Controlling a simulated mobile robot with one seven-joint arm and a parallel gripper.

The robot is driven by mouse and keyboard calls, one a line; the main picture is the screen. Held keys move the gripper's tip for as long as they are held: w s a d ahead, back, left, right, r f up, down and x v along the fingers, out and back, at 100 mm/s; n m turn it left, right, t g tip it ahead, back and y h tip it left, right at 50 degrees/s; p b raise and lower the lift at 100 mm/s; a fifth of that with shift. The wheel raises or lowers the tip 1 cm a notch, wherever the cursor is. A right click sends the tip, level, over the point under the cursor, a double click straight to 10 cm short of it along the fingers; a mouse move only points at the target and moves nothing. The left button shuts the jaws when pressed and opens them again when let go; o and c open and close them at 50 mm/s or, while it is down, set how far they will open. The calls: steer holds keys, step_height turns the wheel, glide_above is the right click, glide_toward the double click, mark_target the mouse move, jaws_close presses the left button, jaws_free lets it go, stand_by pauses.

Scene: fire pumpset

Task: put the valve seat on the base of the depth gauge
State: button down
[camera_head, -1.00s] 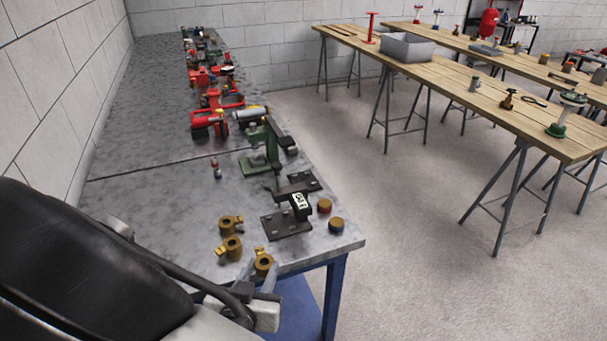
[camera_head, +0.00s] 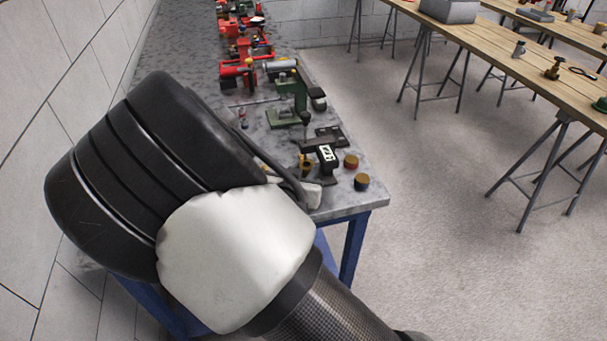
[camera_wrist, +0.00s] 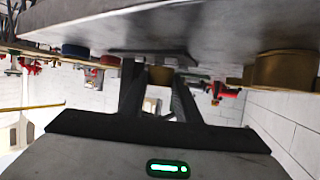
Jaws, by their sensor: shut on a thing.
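The depth gauge (camera_head: 326,157) stands near the bench's front end, dark with a white display. A brass valve seat (camera_head: 306,161) shows just left of the display. My gripper (camera_wrist: 158,82) is shut on a brass valve seat (camera_wrist: 160,76), partly hidden between the dark fingers. Whether the seat touches the base I cannot tell. The wrist view is upside down.
Other brass pieces (camera_wrist: 287,70) stand beside my gripper. A red-sided round part (camera_head: 351,161) and a blue-sided one (camera_head: 362,182) stand right of the gauge, near the bench edge. A green tool (camera_head: 288,114) and red tools (camera_head: 237,72) stand farther back.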

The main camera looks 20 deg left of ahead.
steer(key=shift+s+a+f, duration=0.1)
steer(key=shift+s+f, duration=0.05)
steer(key=shift+f, duration=0.25)
steer(key=c, duration=1.3)
jaws_free()
steer(key=shift+c, duration=0.2)
steer(key=shift+s+r, duration=0.2)
steer(key=shift+s, duration=0.1)
steer(key=p+v, duration=0.2)
steer(key=v, duration=0.9)
steer(key=shift+s+r+p, duration=0.15)
steer(key=shift+s+p, duration=0.05)
steer(key=shift+p, duration=0.1)
